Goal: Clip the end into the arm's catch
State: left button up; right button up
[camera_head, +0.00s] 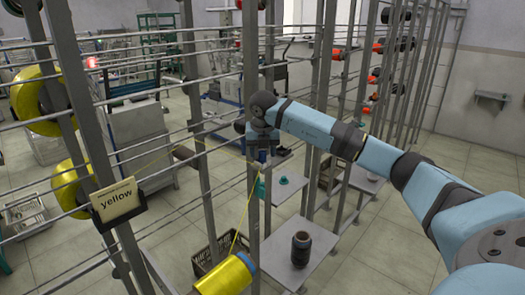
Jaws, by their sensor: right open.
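My right gripper (262,155) is beside a grey upright post, its fingers pointing down and small in the picture; it is open. A yellow thread (244,212) runs from just below the gripper down to a yellow bobbin (222,277) at the bottom edge. I cannot tell whether the thread touches the fingers. A teal part (260,188) sits on the post under the gripper; whether it is the arm's catch is unclear. Another length of yellow thread runs from the left rack toward a dark block (184,153). My left gripper is not in view.
Grey posts and horizontal rods cross the space around my right arm. Yellow spools (38,101) and a "yellow" label (116,201) are at left. A dark bobbin (301,249) stands on a grey shelf (330,246). Open floor lies at lower right.

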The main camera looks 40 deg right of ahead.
jog(key=shift+r, duration=0.15)
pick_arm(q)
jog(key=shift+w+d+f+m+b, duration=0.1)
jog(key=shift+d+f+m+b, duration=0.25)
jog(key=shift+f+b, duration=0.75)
pick_arm(e)
jog(key=v, duration=1.3)
jog(key=shift+s+r+b, duration=0.15)
jog(key=shift+r+b, duration=0.1)
jog(key=shift+b, duration=0.05)
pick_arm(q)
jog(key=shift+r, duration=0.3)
